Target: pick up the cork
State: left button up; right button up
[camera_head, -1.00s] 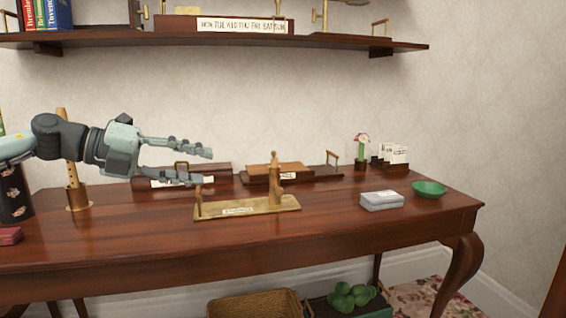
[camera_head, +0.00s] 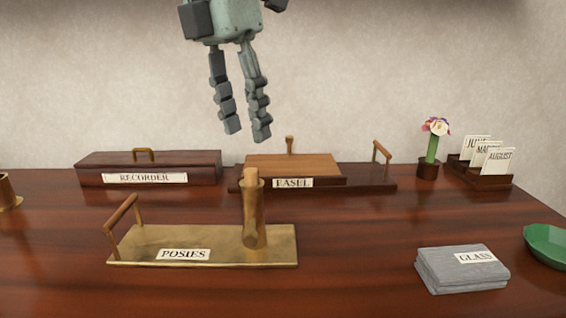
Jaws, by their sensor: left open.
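A light-brown plug (camera_head: 250,176), which looks like the cork, sits in the top of an upright brass tube (camera_head: 254,220). The tube stands on the right part of a brass tray (camera_head: 215,240) labelled POSIES, which has a wooden handle (camera_head: 122,213) at its left end. My left gripper (camera_head: 247,134) points down, open and empty, in the air. In the picture its fingertips are a little above the plug; the exact depth gap is hard to tell. My right gripper is out of view.
Behind the tray are a box labelled RECORDER (camera_head: 150,166) and an EASEL board (camera_head: 290,164). At right are a flower in a pot (camera_head: 428,169), a card holder (camera_head: 478,176), grey GLASS cloths (camera_head: 462,270) and a green dish (camera_head: 548,243). The table front is clear.

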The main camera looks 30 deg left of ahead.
aim_at(251, 170)
pick_arm(q)
jog(key=shift+w+a+f, duration=0.1)
jog(key=shift+w+f, duration=0.2)
jog(key=shift+w, duration=0.05)
jog(key=f, duration=0.6)
jog(key=shift+w+a+f+b, duration=0.15)
jog(key=shift+w+a+b, duration=0.05)
jog(key=shift+w+b, duration=0.1)
jog(key=shift+f, duration=0.3)
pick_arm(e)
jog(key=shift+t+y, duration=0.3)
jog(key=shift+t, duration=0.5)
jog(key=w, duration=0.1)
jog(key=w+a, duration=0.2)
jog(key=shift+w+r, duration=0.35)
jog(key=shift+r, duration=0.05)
pick_arm(q)
jog(key=shift+c, duration=0.3)
jog(key=c, duration=0.8)
